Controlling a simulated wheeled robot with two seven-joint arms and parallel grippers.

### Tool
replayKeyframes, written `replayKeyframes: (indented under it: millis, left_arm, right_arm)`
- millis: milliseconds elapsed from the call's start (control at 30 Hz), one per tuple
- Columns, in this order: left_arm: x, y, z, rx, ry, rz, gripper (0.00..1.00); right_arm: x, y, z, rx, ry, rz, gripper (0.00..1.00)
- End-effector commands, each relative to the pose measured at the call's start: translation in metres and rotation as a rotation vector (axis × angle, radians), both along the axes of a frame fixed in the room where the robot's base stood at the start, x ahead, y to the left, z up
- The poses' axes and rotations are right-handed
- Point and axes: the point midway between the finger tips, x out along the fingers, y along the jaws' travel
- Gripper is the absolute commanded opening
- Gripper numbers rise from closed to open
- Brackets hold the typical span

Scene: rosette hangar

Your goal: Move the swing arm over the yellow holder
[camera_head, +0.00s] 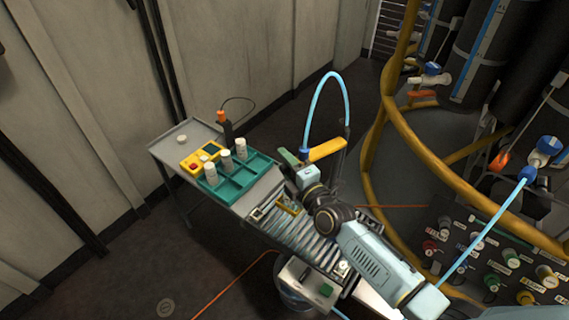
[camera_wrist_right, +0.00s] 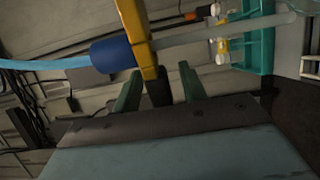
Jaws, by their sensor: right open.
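The swing arm (camera_head: 327,149) is a yellow bar at the conveyor's far side, with a blue fitting (camera_head: 304,153) and a light blue hose looping up from it. My right gripper (camera_head: 296,160) is at the bar's near end, its green fingers apart. In the right wrist view the yellow bar (camera_wrist_right: 138,30) and its dark end lie between the open fingers (camera_wrist_right: 160,76); contact cannot be told. The blue fitting (camera_wrist_right: 111,55) is left of the bar. A small yellow piece, apparently the yellow holder (camera_head: 289,207), sits on the roller conveyor. My left gripper is out of view.
A teal tray (camera_head: 262,164) with several white cylinders stands on the table, beside a yellow box with a red button (camera_head: 194,166). Large yellow pipes (camera_head: 402,125) and a valve panel (camera_head: 475,255) stand at right. An orange cable crosses the floor.

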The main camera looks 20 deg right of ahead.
Motion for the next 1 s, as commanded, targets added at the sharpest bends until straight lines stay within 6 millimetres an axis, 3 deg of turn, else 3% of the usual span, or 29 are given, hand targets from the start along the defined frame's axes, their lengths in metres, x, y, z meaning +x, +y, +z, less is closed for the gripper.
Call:
replayKeyframes:
  millis: [400,733,1000]
  left_arm:
    - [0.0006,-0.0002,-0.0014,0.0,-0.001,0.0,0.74]
    - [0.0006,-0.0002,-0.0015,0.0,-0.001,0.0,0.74]
    - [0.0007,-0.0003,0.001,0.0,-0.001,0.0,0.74]
  right_arm:
    - [0.0077,0.0027,0.0002,0.001,0.001,0.001,0.42]
    - [0.0075,0.0024,0.0002,0.001,0.0,0.0,0.0]
    - [0.0083,0.0003,0.0013,0.001,0.0,-0.009,0.0]
